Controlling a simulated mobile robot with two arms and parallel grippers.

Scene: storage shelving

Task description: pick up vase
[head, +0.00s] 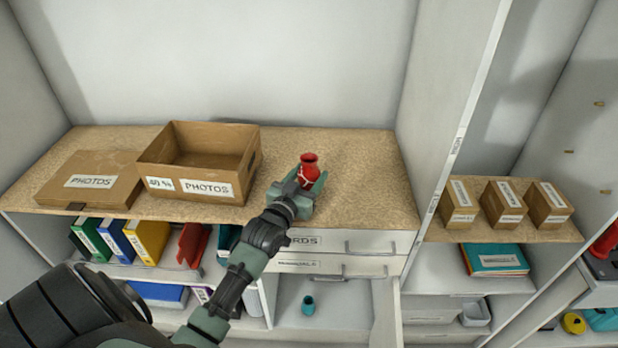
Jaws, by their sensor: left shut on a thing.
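A small red vase (309,163) stands upright at the countertop, right of the open cardboard box. My left gripper (304,182) is shut on it, with green fingers around its body. The vase's neck and mouth show above the fingers; its lower part is partly hidden by the gripper. I cannot tell whether its base touches the countertop. My right gripper is not in view.
An open box marked PHOTOS (252,160) and its lid (90,165) lie on the left of the countertop (365,180). A shelf divider (455,110) rises at the right. The countertop right of the vase is clear. A teal vase (308,305) stands below.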

